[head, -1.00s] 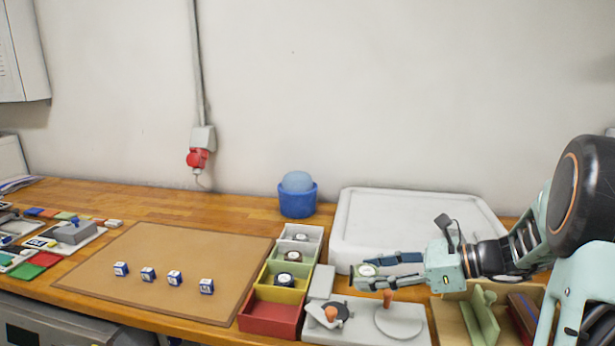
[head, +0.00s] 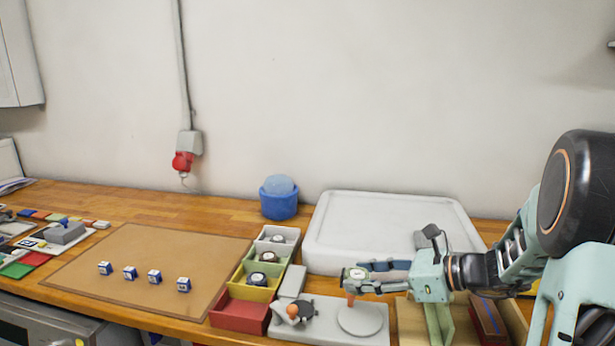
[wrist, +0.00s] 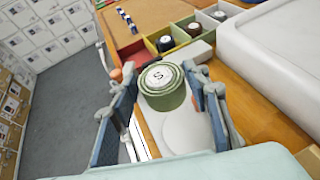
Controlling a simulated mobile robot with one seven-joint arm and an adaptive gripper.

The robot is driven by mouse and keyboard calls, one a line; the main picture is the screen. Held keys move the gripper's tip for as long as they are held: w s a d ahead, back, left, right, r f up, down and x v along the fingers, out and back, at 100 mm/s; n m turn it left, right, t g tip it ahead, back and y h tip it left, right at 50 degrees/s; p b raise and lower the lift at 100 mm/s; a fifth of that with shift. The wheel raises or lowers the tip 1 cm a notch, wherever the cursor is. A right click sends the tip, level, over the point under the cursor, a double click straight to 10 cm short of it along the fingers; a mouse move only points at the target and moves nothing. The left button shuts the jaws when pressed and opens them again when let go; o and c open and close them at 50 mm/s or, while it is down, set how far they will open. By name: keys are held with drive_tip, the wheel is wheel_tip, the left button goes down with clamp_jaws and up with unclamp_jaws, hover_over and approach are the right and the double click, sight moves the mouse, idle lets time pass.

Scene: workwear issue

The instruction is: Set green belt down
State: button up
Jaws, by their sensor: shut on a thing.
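The green belt (head: 357,274) is a rolled coil with a pale round label on top. In the wrist view the belt (wrist: 163,98) sits upright between the two finger pads, with an "S" on its label. My gripper (head: 365,275) is shut on it and holds it above the grey station (head: 335,338). The station's pale round disc (head: 361,319) lies below the belt; in the wrist view the disc (wrist: 187,132) is partly hidden behind it. An orange-topped peg (head: 350,298) stands close under the gripper.
Left of the station is a row of grey, green, yellow and red bins (head: 240,316); the red one is empty, the others hold coils. A large white lidded box (head: 390,215) stands behind. A wooden tray (head: 412,318) is at right. A brown mat (head: 150,255) holds several small boxes.

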drive_tip(key=shift+w+a+r+m+t+h+p, duration=0.15)
drive_tip(key=shift+a+r+m+t+h+p, duration=0.3)
drive_tip(key=shift+m+p, duration=0.2)
drive_tip(key=shift+d+f+m+t+h+p, duration=0.1)
drive_tip(key=shift+f+m+t+h+p, duration=0.2)
drive_tip(key=shift+m+t+p, duration=0.25)
drive_tip(key=s+f+m+t+h+p, duration=0.1)
drive_tip(key=s+d+f+m+t+h+p, duration=0.1)
drive_tip(key=f+p, duration=0.1)
drive_tip(key=s+d+f+m+t+h+p, duration=0.1)
drive_tip(key=f+m, duration=0.1)
drive_tip(key=shift+s+d+f+h+p, duration=0.15)
drive_tip(key=shift+s+f+h+p, duration=0.05)
drive_tip(key=shift+s+h+p, duration=0.2)
drive_tip(key=shift+d, duration=0.15)
